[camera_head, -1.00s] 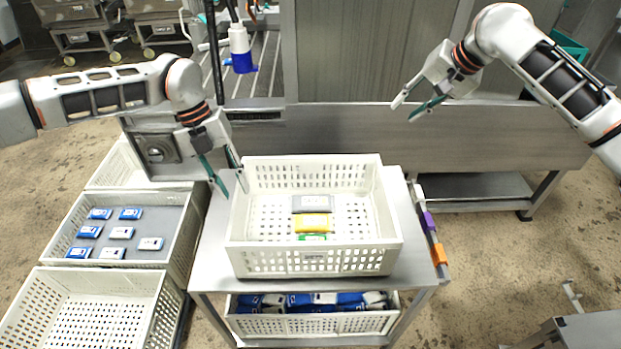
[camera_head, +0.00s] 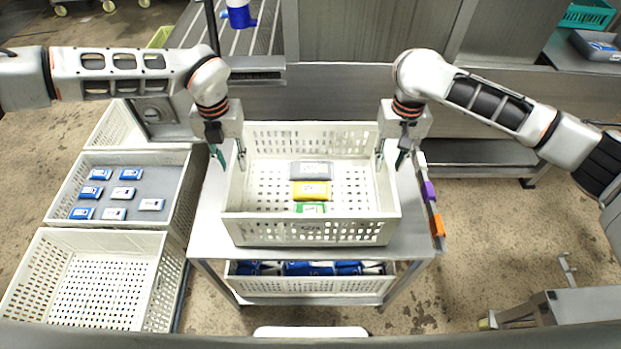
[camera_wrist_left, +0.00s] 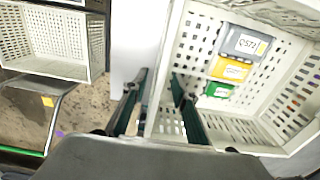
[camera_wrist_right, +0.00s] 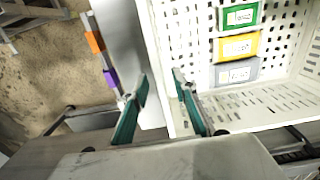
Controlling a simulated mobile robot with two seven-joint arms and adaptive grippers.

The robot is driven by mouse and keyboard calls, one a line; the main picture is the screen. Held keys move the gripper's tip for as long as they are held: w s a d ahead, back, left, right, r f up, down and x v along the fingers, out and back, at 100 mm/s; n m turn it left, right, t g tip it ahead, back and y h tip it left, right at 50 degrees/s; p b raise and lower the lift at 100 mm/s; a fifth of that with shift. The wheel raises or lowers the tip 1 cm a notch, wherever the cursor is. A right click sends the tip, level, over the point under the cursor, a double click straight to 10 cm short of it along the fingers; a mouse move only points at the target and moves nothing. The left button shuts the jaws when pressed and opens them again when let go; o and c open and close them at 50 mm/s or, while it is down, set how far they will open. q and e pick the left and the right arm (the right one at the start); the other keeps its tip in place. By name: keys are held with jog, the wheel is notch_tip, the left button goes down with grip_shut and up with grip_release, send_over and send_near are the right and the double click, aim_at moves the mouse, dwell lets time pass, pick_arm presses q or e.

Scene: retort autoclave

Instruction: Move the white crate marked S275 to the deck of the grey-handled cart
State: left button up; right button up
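A white perforated crate (camera_head: 310,233) stands on a steel stand (camera_head: 415,235) in the middle of the head view. It holds a grey, a yellow and a green pack; no S275 mark is clearly legible on its wall. My left gripper (camera_head: 230,158) is open at the crate's left wall, its fingers on either side of the rim; the left wrist view shows the wall (camera_wrist_left: 157,95) between them. My right gripper (camera_head: 391,160) is open, straddling the right wall (camera_wrist_right: 158,75) likewise. Neither gripper is visibly closed on the rim. I cannot identify the grey-handled cart.
A white crate of blue packs (camera_head: 310,297) sits on the stand's lower shelf. At left stand a grey-lined crate with several packs (camera_head: 165,180) and an empty white crate (camera_head: 75,325). A steel counter (camera_head: 330,100) runs behind.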

aim_at(237, 179)
pick_arm(q)
jog(key=shift+w, duration=0.1)
pick_arm(e)
jog(key=shift+w, duration=0.1)
pick_arm(q)
jog(key=shift+s, duration=0.2)
pick_arm(e)
jog(key=shift+s, duration=0.2)
